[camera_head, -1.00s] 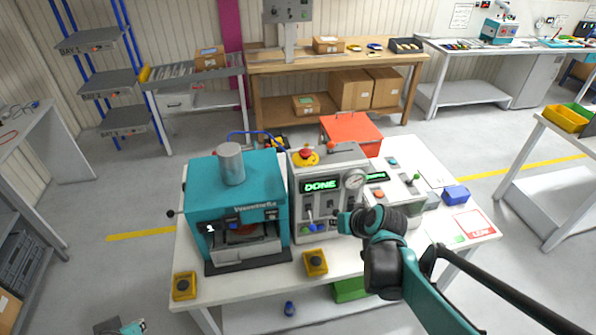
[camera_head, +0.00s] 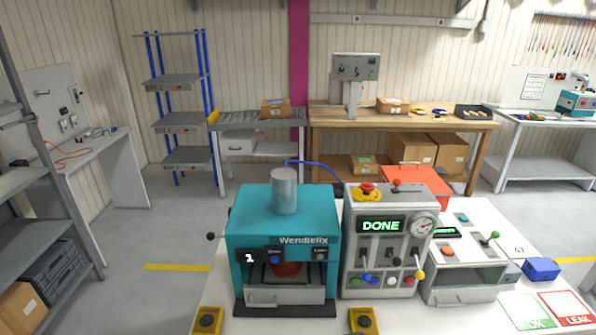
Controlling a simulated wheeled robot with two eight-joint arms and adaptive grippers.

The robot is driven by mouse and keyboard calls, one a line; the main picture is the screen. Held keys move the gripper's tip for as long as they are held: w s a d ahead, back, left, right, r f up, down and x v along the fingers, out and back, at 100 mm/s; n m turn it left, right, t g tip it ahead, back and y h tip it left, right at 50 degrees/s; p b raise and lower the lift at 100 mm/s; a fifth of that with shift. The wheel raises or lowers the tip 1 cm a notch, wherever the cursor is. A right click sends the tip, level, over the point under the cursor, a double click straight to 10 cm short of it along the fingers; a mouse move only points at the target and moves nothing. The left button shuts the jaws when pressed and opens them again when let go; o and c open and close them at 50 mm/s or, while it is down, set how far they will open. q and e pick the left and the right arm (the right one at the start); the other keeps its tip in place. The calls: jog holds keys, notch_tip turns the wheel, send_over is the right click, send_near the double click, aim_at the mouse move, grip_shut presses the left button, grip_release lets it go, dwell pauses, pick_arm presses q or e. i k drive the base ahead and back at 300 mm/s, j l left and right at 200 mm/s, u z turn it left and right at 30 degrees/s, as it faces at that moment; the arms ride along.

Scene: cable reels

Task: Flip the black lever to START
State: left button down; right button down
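The grey control box (camera_head: 382,240) stands on the white table, with a green display (camera_head: 382,225) reading DONE. The labels by the levers are too small to read, so I cannot tell which position is START. Another black knob (camera_head: 210,236) sticks out from the left side of the teal Wendlefix machine (camera_head: 283,235). Neither of my grippers is in view.
Yellow blocks with black buttons (camera_head: 208,320) stand at the table's front edge. A grey box with a green-knobbed lever (camera_head: 465,262) and a blue box (camera_head: 541,268) are to the right. A red case (camera_head: 418,182) is behind. OK and LEAK mats lie front right.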

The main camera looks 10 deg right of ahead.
aim_at(396, 262)
jog(key=z, duration=1.25)
